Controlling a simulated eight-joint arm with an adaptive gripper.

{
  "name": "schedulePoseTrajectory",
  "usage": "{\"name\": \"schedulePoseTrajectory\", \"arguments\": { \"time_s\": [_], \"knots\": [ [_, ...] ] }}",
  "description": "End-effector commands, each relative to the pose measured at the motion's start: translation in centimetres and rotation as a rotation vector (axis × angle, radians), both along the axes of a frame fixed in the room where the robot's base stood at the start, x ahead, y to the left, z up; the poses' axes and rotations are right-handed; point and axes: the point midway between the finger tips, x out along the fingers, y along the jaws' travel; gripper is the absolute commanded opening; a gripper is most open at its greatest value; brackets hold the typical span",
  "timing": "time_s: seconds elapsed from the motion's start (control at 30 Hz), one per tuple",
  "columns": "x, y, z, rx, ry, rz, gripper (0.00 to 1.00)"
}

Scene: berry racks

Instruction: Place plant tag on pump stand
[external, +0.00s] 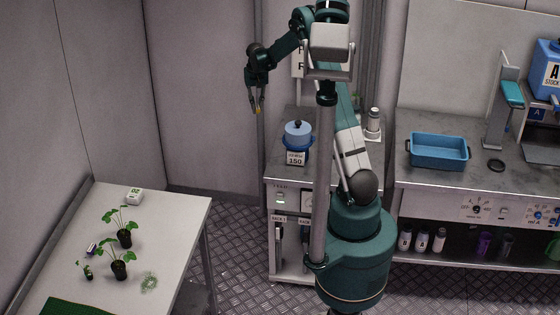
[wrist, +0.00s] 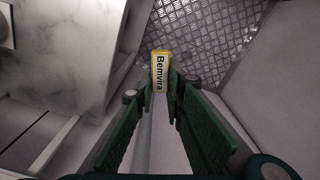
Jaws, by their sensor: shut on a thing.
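My gripper (external: 257,110) is raised in the air above the floor, left of the metal cabinet. It is shut on a yellow-edged plant tag (wrist: 160,72) that reads "Bemvira". In the wrist view the tag stands out between the green fingertips. In the external view the tag is only a tiny yellow spot. I cannot tell for sure which thing is the pump stand; a blue lidded vessel (external: 298,137) stands on the cabinet with a white "150" label (external: 296,158) at its front.
A white table (external: 180,215) at the left holds potted seedlings (external: 122,238), a white box marked 02 (external: 134,196) and a green mat (external: 75,308). A right bench (external: 440,185) carries a blue tray (external: 438,150). A white cylinder (external: 373,122) stands behind my arm. Open floor lies between table and cabinet.

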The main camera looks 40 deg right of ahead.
Motion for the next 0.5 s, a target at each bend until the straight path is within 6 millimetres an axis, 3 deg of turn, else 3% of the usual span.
{"name": "schedulePoseTrajectory", "arguments": {
  "time_s": [0.03, 0.3, 0.5],
  "knots": [
    [0.1, -1.9, 0.0, 0.000, 0.000, -0.031, 0.07],
    [-0.1, -10.7, -0.3, 0.000, 0.000, -0.186, 0.07],
    [-0.6, -16.1, -0.5, 0.000, 0.000, -0.281, 0.07]
  ]
}}
